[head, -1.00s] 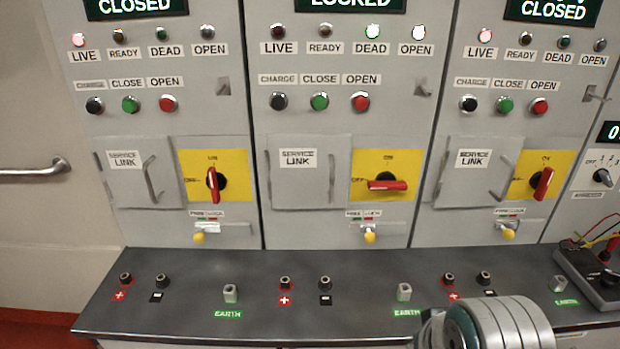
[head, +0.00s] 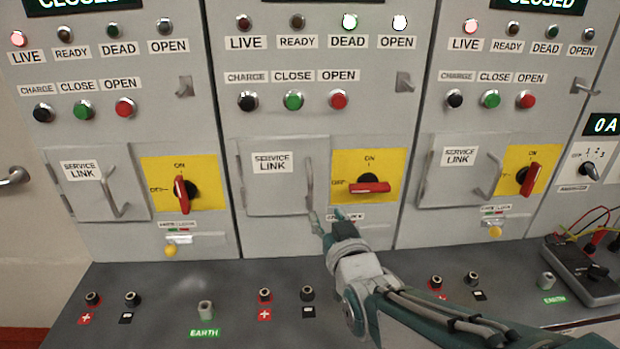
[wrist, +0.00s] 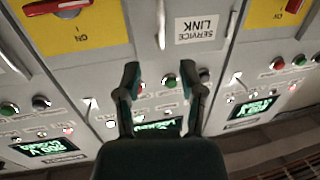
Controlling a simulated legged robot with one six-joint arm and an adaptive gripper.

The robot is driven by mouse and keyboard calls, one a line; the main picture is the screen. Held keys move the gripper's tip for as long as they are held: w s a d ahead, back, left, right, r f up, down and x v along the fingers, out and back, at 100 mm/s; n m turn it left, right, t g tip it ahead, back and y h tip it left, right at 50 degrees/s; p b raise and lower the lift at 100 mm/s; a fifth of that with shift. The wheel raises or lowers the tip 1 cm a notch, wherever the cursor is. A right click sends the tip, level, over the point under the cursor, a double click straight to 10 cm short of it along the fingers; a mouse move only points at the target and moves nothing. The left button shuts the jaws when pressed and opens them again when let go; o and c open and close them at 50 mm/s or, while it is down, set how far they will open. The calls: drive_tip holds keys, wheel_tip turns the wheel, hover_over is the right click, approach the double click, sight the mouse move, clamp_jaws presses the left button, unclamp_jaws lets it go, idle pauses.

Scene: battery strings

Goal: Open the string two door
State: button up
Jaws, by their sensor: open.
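The string two door, a grey panel marked SERVICE LINK (head: 262,193), is on the middle cabinet and looks shut. Its upright bar handle (head: 309,185) is near the door's right edge. In the wrist view the handle (wrist: 161,22) stands beyond the fingertips, near the SERVICE LINK label. My gripper (head: 328,217) is open and empty, just below and slightly right of the handle. In the wrist view my gripper (wrist: 161,75) has its two fingers well apart, with the handle roughly in line with the gap. My gripper partly hides the small lock below the switch.
The middle rotary switch (head: 369,188) has its red handle level, toward OFF. The DEAD lamp (head: 349,22) and OPEN lamp (head: 399,23) are lit. Similar closed doors flank it. A dark shelf (head: 240,275) with sockets and earth posts lies below; a meter box (head: 585,272) stands at right.

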sight(311, 185)
drive_tip(key=shift+t, duration=0.3)
drive_tip(key=w, duration=0.3)
drive_tip(key=w+a, duration=0.1)
drive_tip(key=w, duration=0.3)
drive_tip(key=w+a, duration=0.1)
drive_tip(key=w, duration=0.3)
drive_tip(key=shift+a+r, duration=0.2)
drive_tip(key=shift+a, duration=0.05)
clamp_jaws()
